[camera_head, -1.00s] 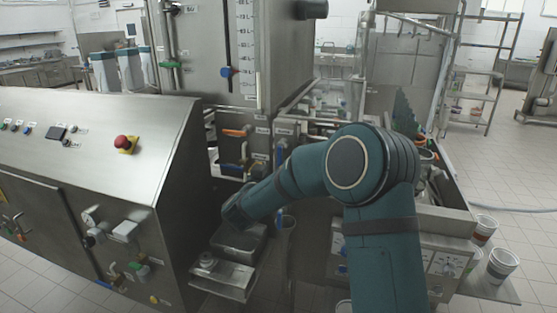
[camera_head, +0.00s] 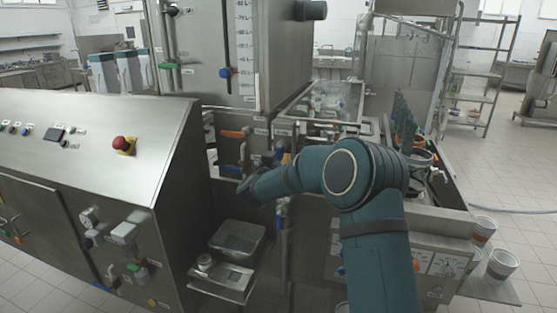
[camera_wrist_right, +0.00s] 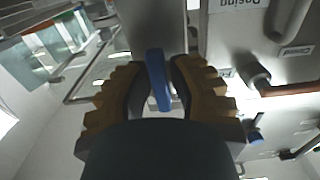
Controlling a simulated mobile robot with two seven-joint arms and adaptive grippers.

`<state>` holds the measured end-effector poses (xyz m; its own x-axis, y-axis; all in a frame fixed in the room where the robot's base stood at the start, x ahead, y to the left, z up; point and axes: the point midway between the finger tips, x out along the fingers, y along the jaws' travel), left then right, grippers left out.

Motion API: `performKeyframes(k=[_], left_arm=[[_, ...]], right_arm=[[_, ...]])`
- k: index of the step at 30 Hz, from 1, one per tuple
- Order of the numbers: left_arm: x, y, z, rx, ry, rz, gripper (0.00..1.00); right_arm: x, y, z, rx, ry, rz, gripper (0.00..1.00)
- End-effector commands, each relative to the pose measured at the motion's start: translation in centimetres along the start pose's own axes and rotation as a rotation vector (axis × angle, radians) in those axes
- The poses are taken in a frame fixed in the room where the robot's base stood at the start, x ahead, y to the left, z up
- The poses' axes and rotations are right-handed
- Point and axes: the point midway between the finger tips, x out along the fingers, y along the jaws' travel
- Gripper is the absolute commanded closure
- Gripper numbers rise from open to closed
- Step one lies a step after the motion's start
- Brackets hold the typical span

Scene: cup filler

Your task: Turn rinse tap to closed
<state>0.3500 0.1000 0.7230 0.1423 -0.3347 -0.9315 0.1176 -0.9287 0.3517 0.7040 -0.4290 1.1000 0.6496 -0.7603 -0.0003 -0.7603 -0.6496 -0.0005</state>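A tap with a blue handle (camera_wrist_right: 158,80) stands between the fingers of my right gripper (camera_wrist_right: 160,68) in the right wrist view. The two ribbed, tan-edged fingers sit on either side of the handle, with thin gaps that seem to show; contact is not clear. In the head view my right gripper (camera_head: 275,159) is small and partly hidden by my arm, at the machine front below the clear-walled section. I cannot read a rinse label on this tap. My left gripper does not show.
An orange handle (camera_head: 234,134) is left of my right gripper. Below are a metal tray (camera_head: 238,237) and a shelf (camera_head: 222,284). The slanted control panel (camera_head: 90,130) with a red button (camera_head: 121,143) stands at left.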

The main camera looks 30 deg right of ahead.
Motion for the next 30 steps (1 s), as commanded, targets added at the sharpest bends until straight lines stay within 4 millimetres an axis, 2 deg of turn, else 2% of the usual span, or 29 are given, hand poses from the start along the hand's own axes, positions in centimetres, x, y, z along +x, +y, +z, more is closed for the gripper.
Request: performKeyframes(k=[8,14,24,30], left_arm=[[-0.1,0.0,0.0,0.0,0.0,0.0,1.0],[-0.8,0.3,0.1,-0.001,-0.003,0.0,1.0],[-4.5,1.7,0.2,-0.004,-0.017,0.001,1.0],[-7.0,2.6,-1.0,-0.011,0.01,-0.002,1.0]], right_arm=[[0.0,0.0,0.0,-0.002,0.0,0.0,1.0],[0.0,0.1,-0.2,-0.041,0.001,0.001,1.0],[0.0,0.7,-0.8,-0.266,0.001,0.0,1.0],[0.0,1.3,-0.9,-0.455,0.001,0.0,1.0]])
